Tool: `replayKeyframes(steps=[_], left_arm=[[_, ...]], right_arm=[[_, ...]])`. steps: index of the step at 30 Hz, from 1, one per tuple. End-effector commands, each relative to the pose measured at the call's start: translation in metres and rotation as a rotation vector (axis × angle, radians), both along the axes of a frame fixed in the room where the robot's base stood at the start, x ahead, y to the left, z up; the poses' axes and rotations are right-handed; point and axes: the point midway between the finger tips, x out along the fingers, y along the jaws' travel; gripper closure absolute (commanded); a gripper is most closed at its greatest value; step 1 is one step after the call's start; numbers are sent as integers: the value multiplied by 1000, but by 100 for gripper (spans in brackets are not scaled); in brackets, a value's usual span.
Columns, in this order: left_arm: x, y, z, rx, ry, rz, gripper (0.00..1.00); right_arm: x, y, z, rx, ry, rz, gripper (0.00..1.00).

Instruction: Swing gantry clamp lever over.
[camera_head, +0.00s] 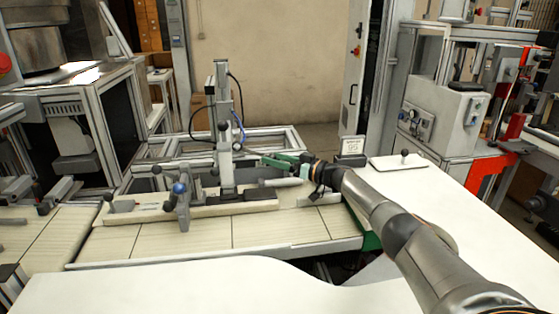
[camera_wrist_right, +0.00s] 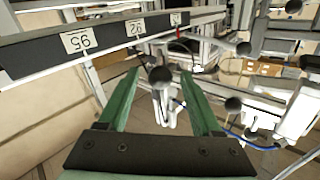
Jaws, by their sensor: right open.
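The gantry (camera_head: 223,105) is a grey upright post on a long pale base left of centre in the head view. A lever stand with a blue ball (camera_head: 179,188) stands on the base to its left. A grey bar (camera_head: 280,182) lies to the right of the post's foot. I cannot tell which part is the clamp lever. My right gripper (camera_head: 272,160) has green fingers, close to the post's right side and above the grey bar. It is open in the right wrist view (camera_wrist_right: 160,76), where a black ball knob (camera_wrist_right: 159,74) shows between the fingertips, apparently ungripped. My left gripper is not in view.
A dark strip with number labels (camera_wrist_right: 105,38) crosses the upper left of the wrist view. More black knobs (camera_wrist_right: 233,104) show at the right there. The front white table (camera_head: 170,288) is clear.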

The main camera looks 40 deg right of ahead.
Motion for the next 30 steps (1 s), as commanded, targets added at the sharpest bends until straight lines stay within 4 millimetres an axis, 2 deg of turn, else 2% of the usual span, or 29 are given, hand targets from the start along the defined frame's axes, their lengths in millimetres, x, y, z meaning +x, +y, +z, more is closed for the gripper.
replayKeyframes(steps=[5,9,18,24,30], left_arm=[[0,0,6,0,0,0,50],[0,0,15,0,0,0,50],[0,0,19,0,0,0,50],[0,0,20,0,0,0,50],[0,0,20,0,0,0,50]], right_arm=[[-9,-5,1,-2,2,-3,34],[-25,-9,2,-4,4,0,34],[-59,-21,-1,-3,2,-3,34],[-70,-25,0,-1,1,-3,34],[-71,-25,1,0,-1,-2,34]])
